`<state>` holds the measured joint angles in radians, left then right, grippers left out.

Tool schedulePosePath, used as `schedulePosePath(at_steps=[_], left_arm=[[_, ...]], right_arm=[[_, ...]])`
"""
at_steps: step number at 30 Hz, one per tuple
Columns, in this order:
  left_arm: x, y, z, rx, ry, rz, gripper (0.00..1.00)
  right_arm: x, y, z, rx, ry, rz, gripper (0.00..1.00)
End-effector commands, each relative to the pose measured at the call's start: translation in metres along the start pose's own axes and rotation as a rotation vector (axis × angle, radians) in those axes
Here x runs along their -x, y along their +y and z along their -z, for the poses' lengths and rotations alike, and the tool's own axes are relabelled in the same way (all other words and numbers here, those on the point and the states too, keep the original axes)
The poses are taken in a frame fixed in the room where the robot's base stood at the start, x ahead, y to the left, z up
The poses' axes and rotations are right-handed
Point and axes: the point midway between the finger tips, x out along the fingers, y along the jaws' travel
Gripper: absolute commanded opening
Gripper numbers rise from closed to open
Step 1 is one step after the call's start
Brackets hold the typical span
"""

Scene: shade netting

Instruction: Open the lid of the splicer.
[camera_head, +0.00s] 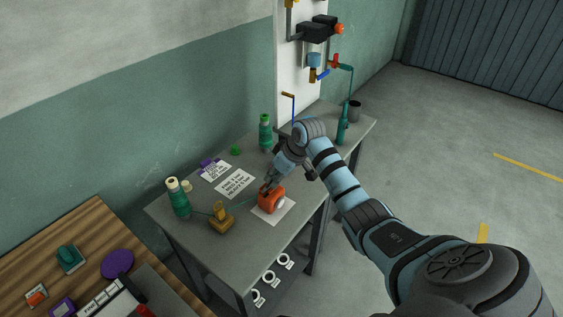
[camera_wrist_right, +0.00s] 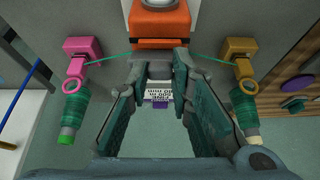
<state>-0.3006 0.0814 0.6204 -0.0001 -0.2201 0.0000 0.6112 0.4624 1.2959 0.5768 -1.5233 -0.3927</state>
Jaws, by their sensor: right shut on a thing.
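The orange splicer (camera_head: 270,203) sits on a white sheet on the grey table. Its orange body (camera_wrist_right: 160,30) is at the top centre of the right wrist view, with a pale round part above it. My right gripper (camera_head: 266,186) is at the splicer's back side, its fingers pointing down to it. In the wrist view the fingertips (camera_wrist_right: 157,67) close around a small part at the splicer's lid edge. The lid looks down, though the fingers partly hide it. My left gripper is in neither view.
A yellow clamp (camera_head: 221,220) and a pink clamp (camera_wrist_right: 82,47) flank the splicer, with green line running from them. White cards (camera_head: 235,184) lie behind. A wooden bench (camera_head: 60,235) is at left.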

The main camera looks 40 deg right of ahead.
Motion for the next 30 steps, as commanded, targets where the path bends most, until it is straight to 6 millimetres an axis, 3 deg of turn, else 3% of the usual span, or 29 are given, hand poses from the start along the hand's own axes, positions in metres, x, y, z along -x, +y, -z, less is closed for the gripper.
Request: schedulePosePath(at_steps=[1, 3, 12, 30], left_arm=[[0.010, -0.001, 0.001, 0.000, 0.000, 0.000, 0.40], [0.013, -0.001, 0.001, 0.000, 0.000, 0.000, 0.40], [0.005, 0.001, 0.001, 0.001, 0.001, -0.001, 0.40], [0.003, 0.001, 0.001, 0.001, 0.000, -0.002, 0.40]], right_arm=[[0.005, -0.001, 0.007, -0.003, -0.031, 0.004, 0.00], [0.002, -0.001, 0.010, -0.002, -0.082, 0.003, 0.00], [-0.006, 0.000, 0.017, -0.002, -0.229, 0.002, 0.00], [-0.004, -0.001, 0.019, 0.002, -0.270, 0.001, 0.00]])
